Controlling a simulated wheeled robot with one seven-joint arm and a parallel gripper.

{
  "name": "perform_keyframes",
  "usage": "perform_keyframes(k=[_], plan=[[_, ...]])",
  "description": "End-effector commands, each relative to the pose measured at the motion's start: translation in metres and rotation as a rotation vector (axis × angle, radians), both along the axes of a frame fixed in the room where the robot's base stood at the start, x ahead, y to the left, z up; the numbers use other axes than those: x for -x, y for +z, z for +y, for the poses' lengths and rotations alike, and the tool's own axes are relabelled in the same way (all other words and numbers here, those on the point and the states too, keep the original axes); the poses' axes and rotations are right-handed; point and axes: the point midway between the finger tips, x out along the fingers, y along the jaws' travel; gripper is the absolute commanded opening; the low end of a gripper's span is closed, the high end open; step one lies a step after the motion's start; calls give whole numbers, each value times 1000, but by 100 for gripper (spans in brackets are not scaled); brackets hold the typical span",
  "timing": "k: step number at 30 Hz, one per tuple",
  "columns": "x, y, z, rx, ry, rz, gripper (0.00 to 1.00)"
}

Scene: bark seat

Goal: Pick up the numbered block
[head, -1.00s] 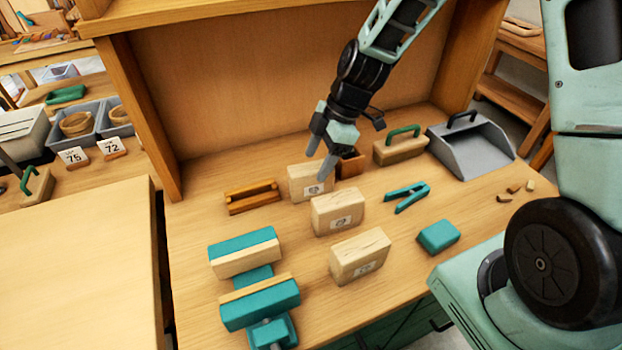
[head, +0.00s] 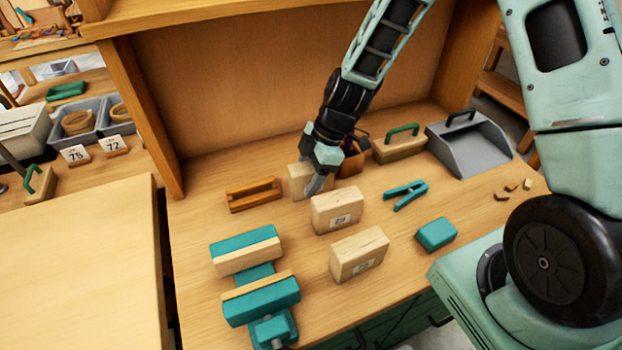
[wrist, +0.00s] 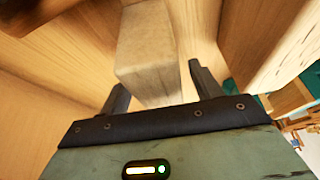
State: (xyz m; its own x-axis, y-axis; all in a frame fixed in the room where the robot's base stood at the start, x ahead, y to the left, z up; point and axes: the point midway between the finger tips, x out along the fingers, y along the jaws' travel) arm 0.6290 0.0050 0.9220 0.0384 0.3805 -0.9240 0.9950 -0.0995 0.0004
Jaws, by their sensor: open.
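Three pale wooden blocks with white labels stand on the bench: a rear block (head: 297,177), a middle block (head: 329,212) and a front block (head: 350,258). The label marks are too small to read. My gripper (head: 316,184) is low at the rear block and hides part of it, including its label. In the wrist view my open gripper (wrist: 157,80) has a finger on either side of a pale block (wrist: 146,45), which looks like the rear one. I cannot tell whether the fingers touch it. Another wooden face (wrist: 270,40) shows at the right.
A brown wooden holder (head: 253,195) lies left of the rear block. A teal clamp (head: 406,194), a teal block (head: 436,234), a teal vise (head: 262,300), a green-handled float (head: 399,149) and a grey dustpan (head: 470,148) surround the blocks. A back panel (head: 270,85) closes the bench behind.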

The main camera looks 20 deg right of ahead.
Motion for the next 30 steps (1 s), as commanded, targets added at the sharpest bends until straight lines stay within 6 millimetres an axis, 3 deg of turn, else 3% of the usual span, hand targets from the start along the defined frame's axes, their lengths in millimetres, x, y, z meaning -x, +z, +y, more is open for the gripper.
perform_keyframes(k=[20,26,30], plan=[[0,-4,0,0,0,0,64],[0,-4,0,0,0,0,9],[0,-4,0,0,0,0,9]])
